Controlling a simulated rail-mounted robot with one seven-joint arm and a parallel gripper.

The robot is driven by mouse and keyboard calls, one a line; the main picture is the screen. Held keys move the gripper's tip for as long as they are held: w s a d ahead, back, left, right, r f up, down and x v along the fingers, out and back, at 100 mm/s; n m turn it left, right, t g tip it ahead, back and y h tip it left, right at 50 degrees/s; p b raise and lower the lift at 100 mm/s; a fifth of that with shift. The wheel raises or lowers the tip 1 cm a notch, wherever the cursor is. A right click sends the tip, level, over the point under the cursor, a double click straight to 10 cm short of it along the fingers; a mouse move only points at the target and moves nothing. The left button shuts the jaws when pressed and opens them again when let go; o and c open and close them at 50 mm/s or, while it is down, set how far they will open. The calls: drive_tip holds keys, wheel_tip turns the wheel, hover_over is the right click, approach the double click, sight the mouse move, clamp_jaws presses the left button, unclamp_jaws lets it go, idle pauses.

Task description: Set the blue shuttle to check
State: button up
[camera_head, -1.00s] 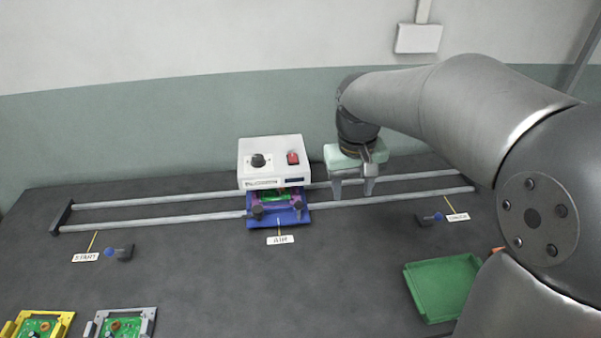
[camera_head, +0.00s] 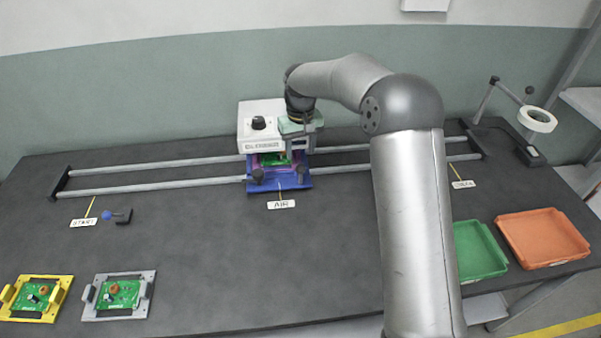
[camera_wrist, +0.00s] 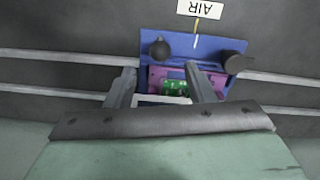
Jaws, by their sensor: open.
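The blue shuttle (camera_head: 262,188) sits on two parallel rails (camera_head: 130,185) at the AIR label (camera_head: 281,204), in front of a white box. It carries a purple holder with a green circuit board (camera_head: 270,159) and has dark knobs at its front corners. My gripper (camera_head: 298,153) is open over the shuttle's rear right part. In the wrist view the two fingers (camera_wrist: 161,72) point toward the blue shuttle (camera_wrist: 205,46), on either side of part of the purple holder (camera_wrist: 157,77). Whether they touch it I cannot tell. The CHECK label (camera_head: 463,184) lies further right along the rails.
The white box (camera_head: 258,116) with a black knob stands behind the rails. The START label (camera_head: 83,223) and a blue-tipped stop (camera_head: 118,216) are at left. Yellow (camera_head: 35,297) and grey (camera_head: 118,296) board carriers lie front left. Green (camera_head: 480,250) and orange (camera_head: 543,236) trays are at right.

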sight(301, 173)
wheel_tip(301, 173, down, 10)
drive_tip(key=shift+f+p, duration=0.1)
drive_tip(key=shift+p, duration=0.5)
clamp_jaws()
